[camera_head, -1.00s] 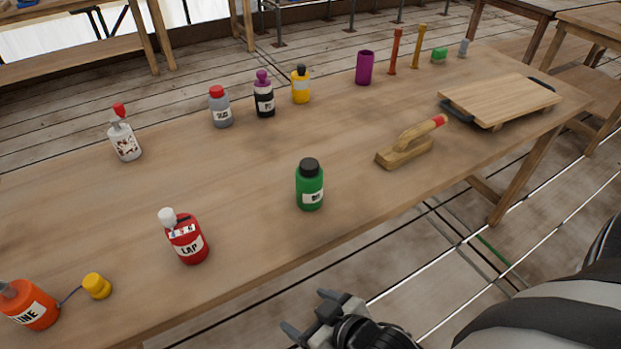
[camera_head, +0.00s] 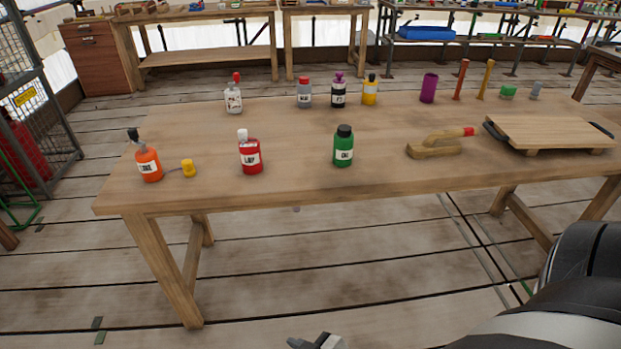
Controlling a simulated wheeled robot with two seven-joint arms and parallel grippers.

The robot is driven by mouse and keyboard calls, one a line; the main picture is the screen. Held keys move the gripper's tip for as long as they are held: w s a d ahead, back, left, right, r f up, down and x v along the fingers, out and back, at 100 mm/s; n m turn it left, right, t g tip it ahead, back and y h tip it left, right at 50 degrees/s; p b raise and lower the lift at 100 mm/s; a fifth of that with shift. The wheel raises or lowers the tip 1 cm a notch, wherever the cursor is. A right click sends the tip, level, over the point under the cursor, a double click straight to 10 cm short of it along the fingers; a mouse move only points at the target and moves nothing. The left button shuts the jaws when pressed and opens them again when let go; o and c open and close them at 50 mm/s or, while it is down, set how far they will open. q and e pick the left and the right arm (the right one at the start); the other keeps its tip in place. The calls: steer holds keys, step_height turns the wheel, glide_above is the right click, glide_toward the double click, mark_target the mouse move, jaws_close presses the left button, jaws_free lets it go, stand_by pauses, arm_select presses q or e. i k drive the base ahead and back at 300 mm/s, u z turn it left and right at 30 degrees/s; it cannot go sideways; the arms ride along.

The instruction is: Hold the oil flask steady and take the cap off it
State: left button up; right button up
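The green flask (camera_head: 344,148) with a black cap (camera_head: 344,131) stands upright near the front edge of the table. Its small white label seems to read OIL, and the cap sits on its top. One gripper (camera_head: 318,342), apparently my right, shows only as a grey tip at the bottom edge. It is well below and in front of the table, apart from the flask; its fingers are mostly cut off, so its opening cannot be told. My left gripper is not in view.
On the wooden table (camera_head: 290,188), a red bottle (camera_head: 250,157) and orange bottle (camera_head: 149,164) stand left of the flask. A wooden float (camera_head: 436,148) and a board (camera_head: 550,132) lie right. Several bottles, including a yellow one (camera_head: 370,92), stand behind.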

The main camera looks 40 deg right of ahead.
mark_target(343, 147)
steer(key=z, duration=0.6)
steer(key=i, duration=0.6)
steer(key=z, duration=0.7)
